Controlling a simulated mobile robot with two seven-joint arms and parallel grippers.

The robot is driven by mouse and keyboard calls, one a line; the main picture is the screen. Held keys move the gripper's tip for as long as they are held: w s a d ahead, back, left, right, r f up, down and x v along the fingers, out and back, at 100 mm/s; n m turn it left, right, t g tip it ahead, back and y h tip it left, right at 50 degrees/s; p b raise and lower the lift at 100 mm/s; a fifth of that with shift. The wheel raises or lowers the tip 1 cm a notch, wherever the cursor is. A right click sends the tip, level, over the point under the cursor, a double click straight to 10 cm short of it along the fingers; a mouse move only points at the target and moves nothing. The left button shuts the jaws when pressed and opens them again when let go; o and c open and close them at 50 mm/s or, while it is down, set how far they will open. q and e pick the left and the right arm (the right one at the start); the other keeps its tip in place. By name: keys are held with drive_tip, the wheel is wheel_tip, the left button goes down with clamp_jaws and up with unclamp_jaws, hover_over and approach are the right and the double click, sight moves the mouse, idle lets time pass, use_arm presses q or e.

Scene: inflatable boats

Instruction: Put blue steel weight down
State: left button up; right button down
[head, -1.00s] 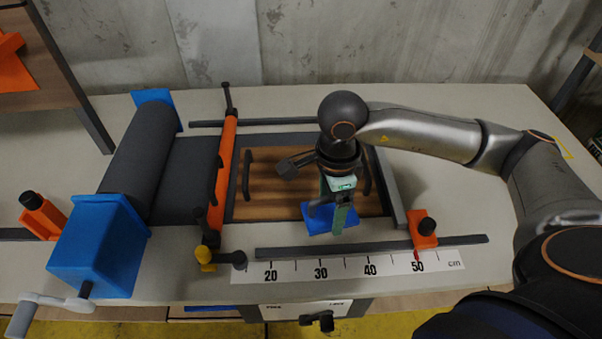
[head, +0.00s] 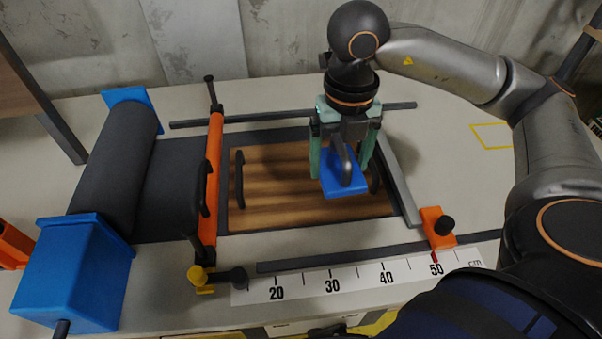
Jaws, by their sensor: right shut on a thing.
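The blue steel weight (head: 342,186) is a flat blue block with a dark arched handle, over the right part of the brown wooden board (head: 275,190). My right gripper (head: 343,155), with green fingers, points down and is shut on the weight's handle. I cannot tell whether the weight touches the board or hangs just above it. The board has a dark handle at each side; the weight partly covers the right one. My left gripper is not in view.
An orange clamp bar (head: 212,185) runs along the board's left side, beside a dark fabric roll (head: 115,170) with blue end blocks. A ruler (head: 355,283) and an orange stop (head: 437,227) lie in front. A yellow-outlined patch (head: 493,135) of table at right is clear.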

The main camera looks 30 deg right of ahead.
drive_tip(key=shift+w+m, duration=0.35)
drive_tip(key=shift+m, duration=0.05)
drive_tip(key=w+a+f, duration=0.3)
drive_tip(key=w, duration=0.5)
hover_over(280, 179)
drive_tip(key=s, duration=0.1)
drive_tip(key=f, duration=0.5)
drive_tip(key=shift+s+d, duration=0.1)
drive_tip(key=shift+d, duration=0.1)
drive_tip(key=shift+w+a+f, duration=0.15)
drive_tip(key=shift+w+f, duration=0.3)
drive_tip(key=shift+f, duration=0.15)
drive_tip(key=shift+w+f, duration=0.15)
drive_tip(key=shift+f, duration=1.55)
drive_tip(key=shift+f, duration=0.15)
unclamp_jaws()
wheel_tip(280, 179, up, 12)
drive_tip(key=shift+p, duration=0.4)
